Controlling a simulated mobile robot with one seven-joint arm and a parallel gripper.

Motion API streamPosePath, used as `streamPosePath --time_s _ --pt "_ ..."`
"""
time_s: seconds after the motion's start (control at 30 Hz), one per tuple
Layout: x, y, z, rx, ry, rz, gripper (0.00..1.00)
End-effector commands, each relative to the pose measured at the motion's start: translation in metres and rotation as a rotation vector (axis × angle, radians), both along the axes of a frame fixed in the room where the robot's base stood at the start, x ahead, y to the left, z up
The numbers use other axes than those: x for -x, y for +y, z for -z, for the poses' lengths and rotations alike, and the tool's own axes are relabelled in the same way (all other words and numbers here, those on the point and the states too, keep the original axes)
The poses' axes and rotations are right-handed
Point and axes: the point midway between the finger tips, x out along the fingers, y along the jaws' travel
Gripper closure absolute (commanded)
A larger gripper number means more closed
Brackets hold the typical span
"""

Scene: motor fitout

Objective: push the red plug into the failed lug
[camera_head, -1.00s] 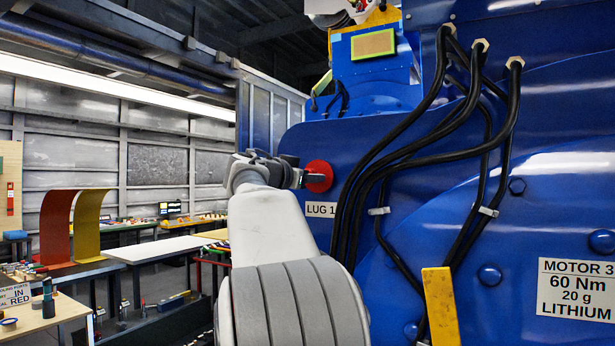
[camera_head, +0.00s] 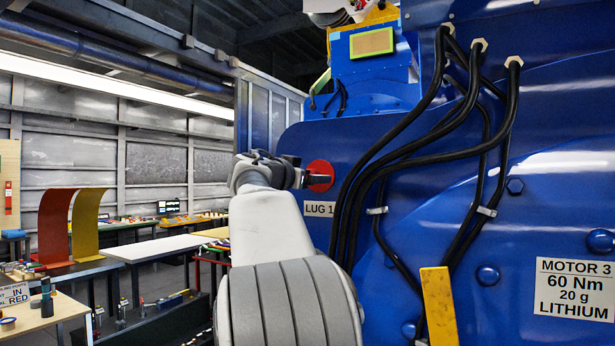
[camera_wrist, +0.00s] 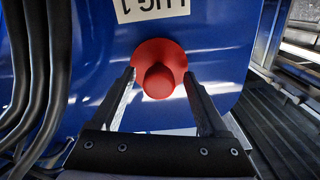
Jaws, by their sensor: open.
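The red plug (camera_head: 320,168) is a round red disc with a knob, at the blue motor face (camera_head: 400,240) just above a LUG 1 label (camera_head: 318,208). In the wrist view the plug (camera_wrist: 160,50) faces me, its flange against or very near the blue surface; how deep it sits is hidden. My gripper (camera_wrist: 158,82) is open, one finger on each side of the plug's knob, with visible gaps. In the head view my gripper (camera_head: 312,179) overlaps the disc, a dark finger across its front.
Several black cables (camera_head: 410,150) run down the motor just right of the plug. A yellow bar (camera_head: 439,305) stands lower right. A MOTOR 3 label (camera_head: 576,288) is at the far right. Workbenches (camera_head: 160,247) lie at the left.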

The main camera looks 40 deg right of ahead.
Motion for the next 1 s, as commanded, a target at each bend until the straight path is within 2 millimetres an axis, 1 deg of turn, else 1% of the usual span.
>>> streamPosePath --time_s 0.07,0.17,0.27,0.6,0.73,0.9,1.0 --pt "0.001 0.003 0.001 0.000 0.000 -0.002 0.23" --pt "0.004 0.013 0.003 0.000 -0.001 -0.003 0.23" --pt "0.012 0.031 0.004 0.001 -0.003 -0.005 0.23" --pt "0.044 0.108 0.004 0.000 -0.003 -0.006 0.23" --pt "0.054 0.133 0.003 0.001 -0.001 -0.005 0.23" --pt "0.063 0.153 0.001 0.001 -0.001 -0.003 0.23" --pt "0.066 0.159 0.001 0.001 0.000 -0.001 0.23"
